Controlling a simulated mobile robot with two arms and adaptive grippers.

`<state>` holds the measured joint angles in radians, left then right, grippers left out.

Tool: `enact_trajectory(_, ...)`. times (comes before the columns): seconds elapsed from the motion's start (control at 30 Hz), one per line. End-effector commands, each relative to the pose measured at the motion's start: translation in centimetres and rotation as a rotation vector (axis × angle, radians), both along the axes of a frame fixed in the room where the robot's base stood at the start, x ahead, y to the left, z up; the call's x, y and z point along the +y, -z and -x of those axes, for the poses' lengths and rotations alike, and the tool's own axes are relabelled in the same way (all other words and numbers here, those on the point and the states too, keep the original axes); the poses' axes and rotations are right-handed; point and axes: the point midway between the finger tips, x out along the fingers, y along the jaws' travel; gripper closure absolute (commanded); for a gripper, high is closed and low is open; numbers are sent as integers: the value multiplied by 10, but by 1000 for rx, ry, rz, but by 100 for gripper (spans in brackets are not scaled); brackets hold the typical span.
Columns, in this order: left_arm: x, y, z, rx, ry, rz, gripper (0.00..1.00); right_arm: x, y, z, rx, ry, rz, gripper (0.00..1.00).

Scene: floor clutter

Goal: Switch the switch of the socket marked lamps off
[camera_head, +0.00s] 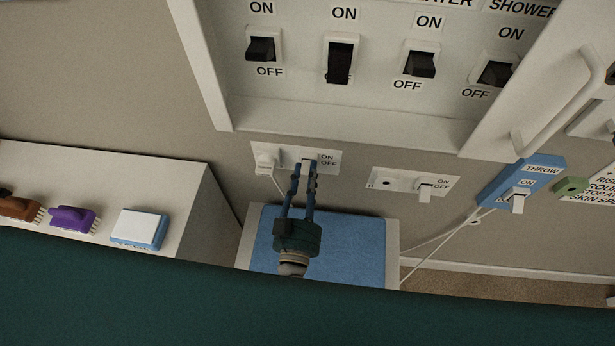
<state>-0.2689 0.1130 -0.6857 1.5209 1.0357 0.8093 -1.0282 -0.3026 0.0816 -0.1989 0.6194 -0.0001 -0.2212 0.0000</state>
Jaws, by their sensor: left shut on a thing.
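A white wall socket plate (329,165) with ON and OFF lettering sits below the breaker panel. A white plug (264,160) with a cord is in its left side. My left gripper (304,168) reaches up to this plate, its two blue fingers around the small switch (308,161), shut on it. The fingers hide much of the switch, so I cannot tell its position. A second socket plate (398,187) to the right has an empty outlet and a white switch (426,191). I cannot read a "lamps" label on either plate. My right gripper is not in view.
Above is a white panel (300,108) with several black ON/OFF switches. A blue box (362,245) stands below the socket. A white cabinet top (100,170) at left holds brushes and a blue-white block (138,228). A blue switch board (540,172) and cords are at right.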

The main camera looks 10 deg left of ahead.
Motion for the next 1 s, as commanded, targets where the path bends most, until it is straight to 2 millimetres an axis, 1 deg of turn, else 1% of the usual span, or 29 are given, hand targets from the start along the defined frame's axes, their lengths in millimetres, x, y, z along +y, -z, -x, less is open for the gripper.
enact_trajectory(0.03,5,0,-3,-32,-12,-1,100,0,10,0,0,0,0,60)
enact_trajectory(0.1,4,-2,-3,-50,-12,-1,100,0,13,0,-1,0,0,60)
enact_trajectory(0.43,5,-7,-4,-65,-13,-1,100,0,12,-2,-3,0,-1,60)
enact_trajectory(0.47,5,-8,-4,-65,-13,-1,73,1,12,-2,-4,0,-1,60)
enact_trajectory(0.5,5,-8,-4,-65,-13,-1,65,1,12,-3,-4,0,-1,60)
enact_trajectory(0.53,5,-7,-4,-64,-13,0,60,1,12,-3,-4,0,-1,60)
enact_trajectory(1.0,3,-1,-1,-51,-8,0,60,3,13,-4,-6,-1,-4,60)
